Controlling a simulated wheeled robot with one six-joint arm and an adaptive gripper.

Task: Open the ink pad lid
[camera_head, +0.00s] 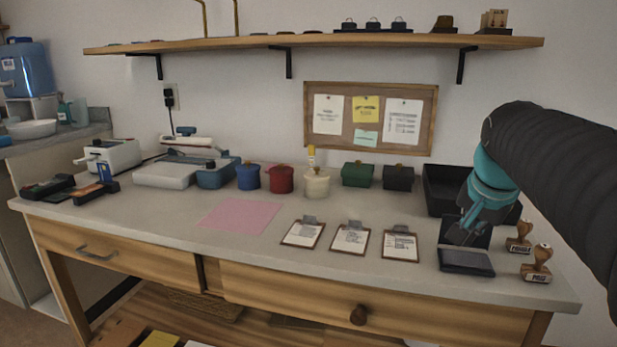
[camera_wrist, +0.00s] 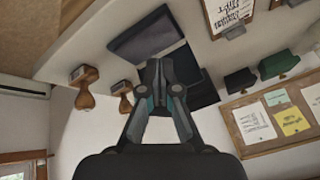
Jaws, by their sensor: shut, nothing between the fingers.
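The dark ink pad (camera_head: 466,262) lies at the right end of the worktop, near the front edge. Its lid (camera_head: 481,233) appears raised and tilted back at the pad's rear side, partly hidden by my gripper (camera_head: 458,235). In the wrist view the pad's flat face (camera_wrist: 145,34) shows uncovered, and a dark panel that looks like the lid (camera_wrist: 184,64) stands behind my fingers. My gripper (camera_wrist: 161,68) is shut and empty, close above the rear of the pad. I cannot tell whether the fingers touch the lid.
Two wooden stamps (camera_head: 519,238) (camera_head: 537,264) stand right of the pad. A black tray (camera_head: 443,186) is behind it. Several clipboards (camera_head: 400,246) lie to its left. A pink sheet (camera_head: 240,216) lies farther left on clear worktop.

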